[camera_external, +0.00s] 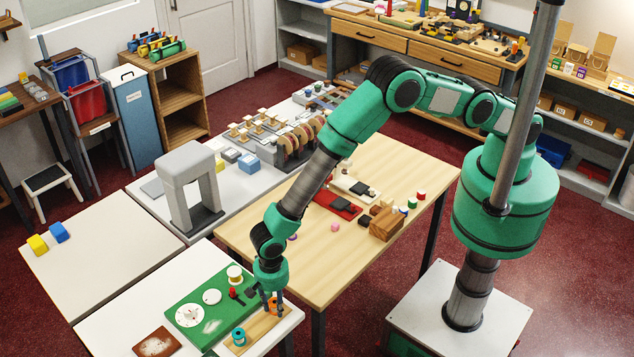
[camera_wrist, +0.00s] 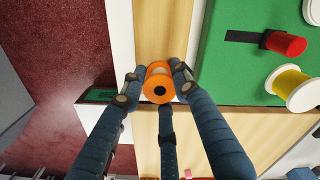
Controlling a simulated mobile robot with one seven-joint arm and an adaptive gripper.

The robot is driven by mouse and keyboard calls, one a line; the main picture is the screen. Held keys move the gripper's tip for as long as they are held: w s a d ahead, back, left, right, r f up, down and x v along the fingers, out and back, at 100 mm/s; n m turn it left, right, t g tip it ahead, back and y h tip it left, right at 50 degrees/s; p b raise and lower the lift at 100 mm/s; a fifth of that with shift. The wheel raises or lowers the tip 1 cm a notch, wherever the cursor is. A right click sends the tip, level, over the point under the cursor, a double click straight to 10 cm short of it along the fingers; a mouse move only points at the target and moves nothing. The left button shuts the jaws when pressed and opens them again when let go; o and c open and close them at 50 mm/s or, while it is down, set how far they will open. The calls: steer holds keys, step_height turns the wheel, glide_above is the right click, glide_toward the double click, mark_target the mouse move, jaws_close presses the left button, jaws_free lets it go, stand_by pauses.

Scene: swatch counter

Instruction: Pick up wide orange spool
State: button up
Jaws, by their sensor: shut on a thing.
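The wide orange spool (camera_wrist: 158,83) sits between the fingertips of my gripper (camera_wrist: 156,75) in the wrist view. Its round end with a dark centre hole faces the camera. In the external view the orange spool (camera_external: 272,304) shows partly behind the fingers of my gripper (camera_external: 272,306), over the right end of a wooden strip (camera_external: 258,328) on the white table. The fingers are shut on the spool. I cannot tell whether the spool still touches the strip.
A teal spool (camera_external: 239,336) stands on the strip's left part. A brown patch (camera_external: 157,342) lies at the front left.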

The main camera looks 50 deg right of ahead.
mark_target(274, 302)
steer(key=shift+r, duration=0.75)
steer(key=shift+r+b, duration=0.35)
steer(key=shift+r, duration=0.55)
steer(key=s+d, duration=0.3)
steer(key=d, duration=0.4)
steer(key=s+d+r+b, duration=0.1)
steer(key=s+d, duration=0.3)
steer(key=d, duration=0.3)
steer(key=shift+d+r, duration=0.25)
